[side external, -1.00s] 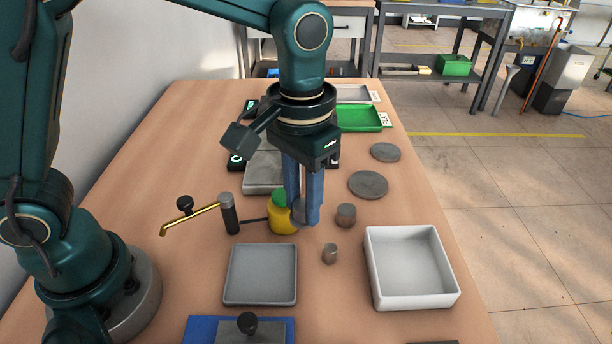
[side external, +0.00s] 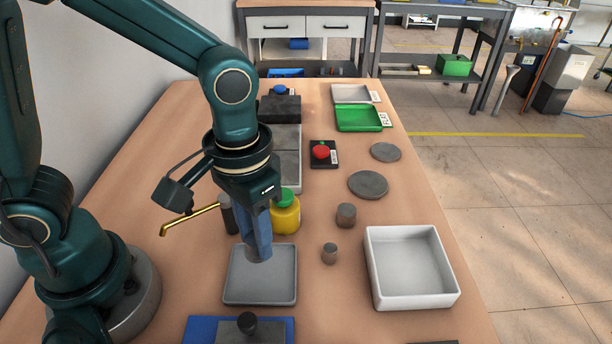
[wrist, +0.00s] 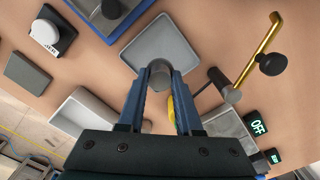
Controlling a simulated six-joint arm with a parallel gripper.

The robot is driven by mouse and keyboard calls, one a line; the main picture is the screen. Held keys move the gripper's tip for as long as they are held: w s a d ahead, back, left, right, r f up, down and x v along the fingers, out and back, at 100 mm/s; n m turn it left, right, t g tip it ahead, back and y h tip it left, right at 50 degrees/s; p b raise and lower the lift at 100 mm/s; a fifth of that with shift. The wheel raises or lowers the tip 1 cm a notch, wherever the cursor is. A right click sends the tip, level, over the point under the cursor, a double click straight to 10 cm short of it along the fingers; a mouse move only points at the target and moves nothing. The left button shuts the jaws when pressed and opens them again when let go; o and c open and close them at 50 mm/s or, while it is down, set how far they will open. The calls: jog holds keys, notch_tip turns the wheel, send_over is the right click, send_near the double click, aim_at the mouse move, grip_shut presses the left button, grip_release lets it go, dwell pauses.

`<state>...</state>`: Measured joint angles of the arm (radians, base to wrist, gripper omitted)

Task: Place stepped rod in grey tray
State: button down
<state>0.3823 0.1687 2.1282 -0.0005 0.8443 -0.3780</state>
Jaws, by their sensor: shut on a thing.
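My gripper (side external: 257,256) is shut on a grey metal cylinder, taken to be the stepped rod (wrist: 160,76). In the wrist view the rod sits between the two blue fingertips, with its rounded end showing. In the side view the fingers hide most of it. The grey tray (side external: 260,292) is a shallow square tray on the table, in front of my arm. My fingertips are over its far part in the side view. The tray also shows in the wrist view (wrist: 163,42), just past the held rod. The tray looks empty. Clearance above its floor is hard to tell.
A yellow jar with green lid (side external: 286,214) and a brass handle (side external: 190,219) stand behind the tray. Two small metal cylinders (side external: 346,215) (side external: 329,253) stand to the right. A white bin (side external: 412,267) is further right.

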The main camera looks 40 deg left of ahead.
aim_at(262, 274)
jog(key=shift+f, duration=2.7)
jog(key=shift+f, duration=0.1)
jog(key=c, duration=0.6)
grip_release()
notch_tip(262, 274, up, 11)
jog(key=shift+w+r, duration=0.1)
jog(key=shift+r, duration=0.05)
jog(key=shift+a+r, duration=0.1)
jog(key=shift+r, duration=0.4)
jog(key=shift+s+a+r+t, duration=0.35)
jog(key=shift+s+a+t, duration=0.2)
jog(key=shift+a+t, duration=0.6)
jog(key=shift+s+a+r+t, duration=0.3)
jog(key=shift+s+a+t, duration=0.35)
jog(key=shift+a, duration=0.8)
jog(key=shift+s+a+r+t, duration=0.35)
jog(key=shift+s+a+t, duration=0.15)
jog(key=shift+a+t, duration=0.65)
